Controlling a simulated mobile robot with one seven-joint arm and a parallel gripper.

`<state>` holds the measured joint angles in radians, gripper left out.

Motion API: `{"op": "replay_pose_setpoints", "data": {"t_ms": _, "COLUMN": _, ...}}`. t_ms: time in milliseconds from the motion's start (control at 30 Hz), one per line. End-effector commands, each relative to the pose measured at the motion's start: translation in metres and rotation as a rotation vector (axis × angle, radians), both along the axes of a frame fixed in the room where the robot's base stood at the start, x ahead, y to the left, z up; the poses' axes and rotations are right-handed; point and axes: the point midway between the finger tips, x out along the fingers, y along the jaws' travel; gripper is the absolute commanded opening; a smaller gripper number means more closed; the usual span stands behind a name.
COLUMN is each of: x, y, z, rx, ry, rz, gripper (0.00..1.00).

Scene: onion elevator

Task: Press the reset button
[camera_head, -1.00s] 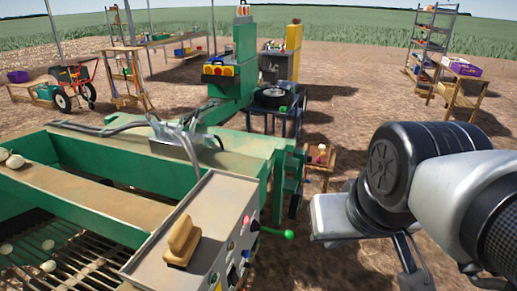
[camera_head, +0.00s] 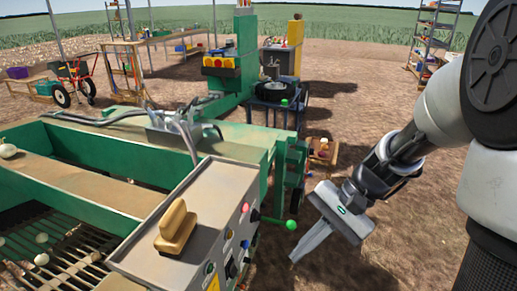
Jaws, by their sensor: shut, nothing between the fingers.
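The grey control box (camera_head: 186,225) stands at the lower middle on the green machine. Labels are too small to read, so I cannot tell which is the reset button. My gripper (camera_head: 297,257) is shut and empty, right of the box and apart from it, its fingers pointing down and left.
A green ball-ended lever (camera_head: 291,225) sticks out between the box and my gripper. A tan handle block (camera_head: 175,229) sits on the box top. A small wooden stand (camera_head: 322,152) is behind my gripper. Bare soil lies around it.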

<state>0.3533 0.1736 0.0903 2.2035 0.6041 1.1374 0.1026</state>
Motion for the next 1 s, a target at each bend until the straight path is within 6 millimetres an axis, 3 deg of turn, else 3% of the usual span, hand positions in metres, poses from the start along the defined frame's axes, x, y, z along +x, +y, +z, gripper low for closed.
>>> {"op": "replay_pose_setpoints", "data": {"t_ms": 33, "x": 0.006, "y": 0.0, "z": -0.023, "rx": 0.067, "ry": 0.063, "rz": -0.054, "gripper": 0.0}}
{"op": "replay_pose_setpoints", "data": {"t_ms": 100, "x": 0.015, "y": 0.002, "z": -0.042, "rx": 0.158, "ry": 0.133, "rz": -0.128, "gripper": 0.0}}
{"op": "replay_pose_setpoints", "data": {"t_ms": 367, "x": 0.054, "y": -0.003, "z": -0.11, "rx": 0.521, "ry": 0.361, "rz": -0.415, "gripper": 0.0}}
{"op": "replay_pose_setpoints", "data": {"t_ms": 600, "x": 0.088, "y": -0.022, "z": -0.165, "rx": 0.826, "ry": 0.496, "rz": -0.657, "gripper": 0.0}}
{"op": "replay_pose_setpoints", "data": {"t_ms": 800, "x": 0.101, "y": -0.035, "z": -0.188, "rx": 0.961, "ry": 0.541, "rz": -0.765, "gripper": 0.0}}
{"op": "replay_pose_setpoints", "data": {"t_ms": 1000, "x": 0.104, "y": -0.039, "z": -0.192, "rx": 0.989, "ry": 0.548, "rz": -0.787, "gripper": 0.0}}
